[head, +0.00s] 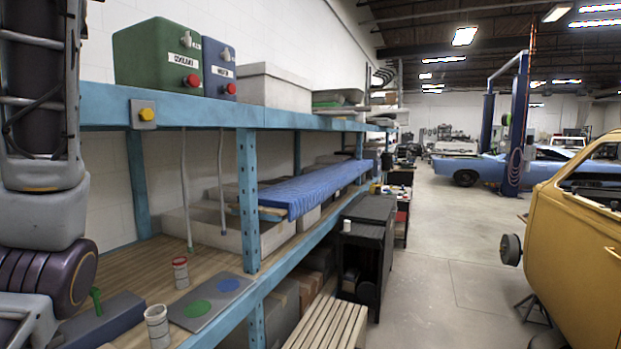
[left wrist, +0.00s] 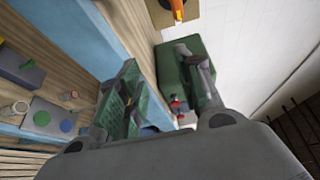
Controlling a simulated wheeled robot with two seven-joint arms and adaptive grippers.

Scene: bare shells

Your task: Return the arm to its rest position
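My left arm (head: 42,150) comes in along the left edge of the head view, upright in front of the blue shelf's left end. Its gripper does not show there. In the left wrist view my left gripper (left wrist: 156,58) has its two fingers spread apart, with nothing held between them. The green box (left wrist: 178,66) shows beyond the fingers, its red button between them; I cannot tell the distance. In the head view the green box (head: 155,55) stands on the upper shelf, beside the blue box (head: 219,68). My right gripper is in neither view.
The blue shelf (head: 190,108) carries a yellow button (head: 146,114) on its edge. On the wooden lower shelf are a red-topped can (head: 180,273), a pale can (head: 157,327), a grey plate (head: 225,287) with green and blue discs, and a block with a green lever (head: 97,300). The right-hand floor has open room.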

